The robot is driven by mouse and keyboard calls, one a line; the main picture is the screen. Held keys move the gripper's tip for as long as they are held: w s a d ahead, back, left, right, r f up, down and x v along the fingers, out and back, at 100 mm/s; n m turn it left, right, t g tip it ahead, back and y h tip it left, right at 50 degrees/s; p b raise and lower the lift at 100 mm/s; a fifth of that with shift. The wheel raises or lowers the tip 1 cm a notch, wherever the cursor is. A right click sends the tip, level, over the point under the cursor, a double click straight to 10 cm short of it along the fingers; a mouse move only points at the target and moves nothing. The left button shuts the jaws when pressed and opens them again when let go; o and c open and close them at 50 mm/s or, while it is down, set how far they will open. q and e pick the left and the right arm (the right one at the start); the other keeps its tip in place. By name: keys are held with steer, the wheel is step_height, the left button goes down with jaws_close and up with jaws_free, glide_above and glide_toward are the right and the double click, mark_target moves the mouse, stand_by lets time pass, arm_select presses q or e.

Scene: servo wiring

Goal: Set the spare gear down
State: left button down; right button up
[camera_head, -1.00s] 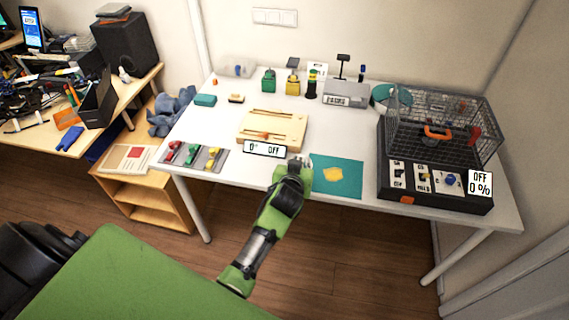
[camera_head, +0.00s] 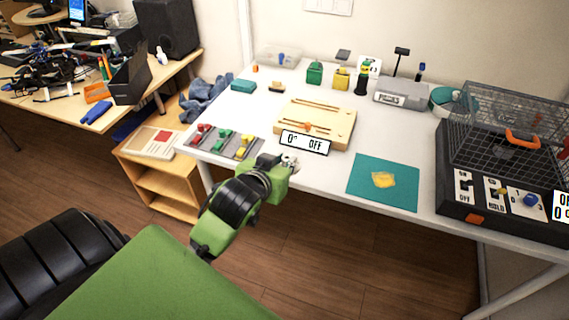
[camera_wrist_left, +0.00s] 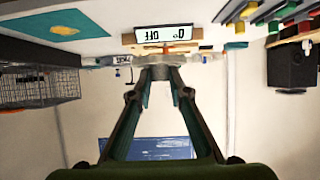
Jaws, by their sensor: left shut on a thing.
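My left gripper (camera_head: 284,166) is at the table's front edge, just below the "0° OFF" display (camera_head: 306,143) in the head view. It is shut on a small light-grey piece (camera_head: 291,160), which looks like the spare gear. In the wrist view the grey piece (camera_wrist_left: 160,60) sits between the fingertips (camera_wrist_left: 160,72), close to the display (camera_wrist_left: 164,35); its teeth cannot be made out. A teal mat (camera_head: 404,194) with a yellow patch (camera_head: 383,180) lies to the right of the gripper, apart from it. The right gripper is not in view.
A wooden fixture (camera_head: 335,118) stands behind the display. A grey tray (camera_head: 229,145) with red, green and yellow pieces lies left of the gripper. A black wire cage (camera_head: 500,125) with a switch panel fills the right. White tabletop is clear between gripper and mat.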

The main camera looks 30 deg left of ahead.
arm_select(q)
steer(key=w+a+f, duration=0.2)
steer(key=w, duration=0.1)
steer(key=w+a+f, duration=0.2)
steer(key=w+f, duration=0.1)
steer(key=w+a+f, duration=0.2)
steer(key=w+f, duration=0.1)
steer(key=shift+w+a+f, duration=0.2)
steer(key=shift+w+a, duration=0.05)
steer(key=shift+w, duration=0.1)
steer(key=shift+w+a+f, duration=0.15)
steer(key=shift+w+f, duration=0.05)
steer(key=shift+f, duration=0.05)
steer(key=shift+f+p, duration=0.35)
steer(key=shift+f, duration=1.25)
steer(key=shift+f, duration=0.1)
steer(key=c, duration=1.9)
jaws_free()
